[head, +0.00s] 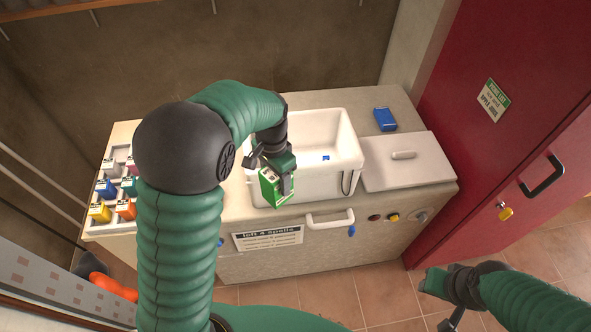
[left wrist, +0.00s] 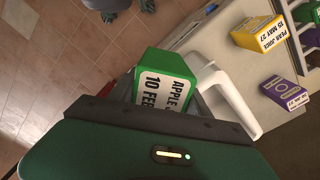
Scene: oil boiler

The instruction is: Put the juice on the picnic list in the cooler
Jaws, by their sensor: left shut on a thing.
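My left gripper (head: 284,180) is shut on a green juice carton (head: 274,187). It holds the carton tilted, in front of the near left part of the white cooler (head: 349,143) as seen in the head view. In the left wrist view the carton (left wrist: 166,76) shows a label reading "APPLE J..." and "10 FEB", partly cut off by the gripper. The cooler is open at the top, with a small blue thing (head: 326,158) inside. My right gripper (head: 452,318) is low at the right, partly cut off; its jaws are unclear. I cannot make out a picnic list.
Several coloured cartons stand in a rack (head: 117,160) at the counter's left end. A white lid (head: 420,170) lies right of the cooler, with a blue box (head: 385,119) behind it. A notice (head: 268,237) hangs on the counter front. A red cabinet (head: 480,70) stands at the right.

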